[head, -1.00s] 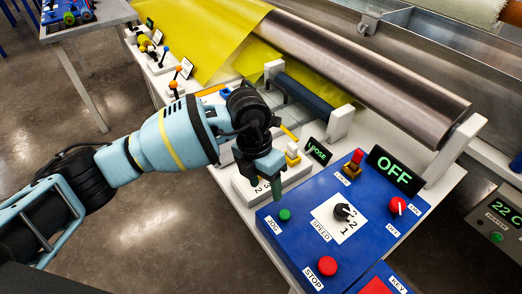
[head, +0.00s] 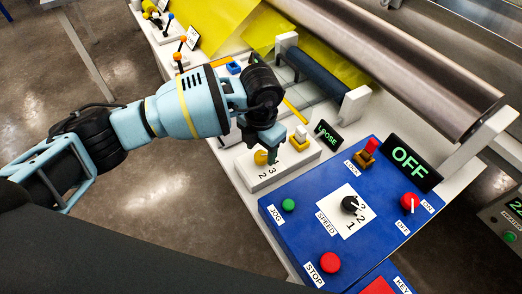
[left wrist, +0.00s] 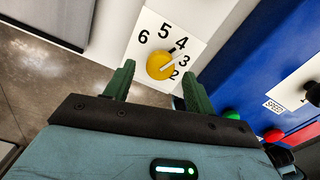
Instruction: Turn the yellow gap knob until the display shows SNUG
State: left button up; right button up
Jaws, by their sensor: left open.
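The yellow gap knob (head: 261,157) sits on a white numbered plate. My left gripper (head: 271,156) is over the plate, partly in front of the knob. In the left wrist view the left gripper (left wrist: 157,78) is open, with a green finger on either side of the knob and gaps between. I cannot tell how far above the plate the tips are. The small display (head: 327,134) reads LOOSE. My right gripper is not in view.
A blue control panel (head: 300,234) is close on the right, with a green jog button (head: 288,205), a black speed knob (head: 350,204) and a red stop button (head: 330,262). A yellow-white control (head: 300,138) stands right beside the left gripper. The large display (head: 408,165) reads OFF.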

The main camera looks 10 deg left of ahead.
pick_arm(q)
jog(key=shift+f, duration=0.85)
jog(key=shift+c, duration=0.4)
jog(key=c, duration=0.9)
jog(key=shift+m, duration=0.3)
jog(key=m, duration=0.5)
jog(key=shift+b, duration=0.35)
jog(key=shift+m, duration=1.5)
jog(key=shift+b, duration=0.3)
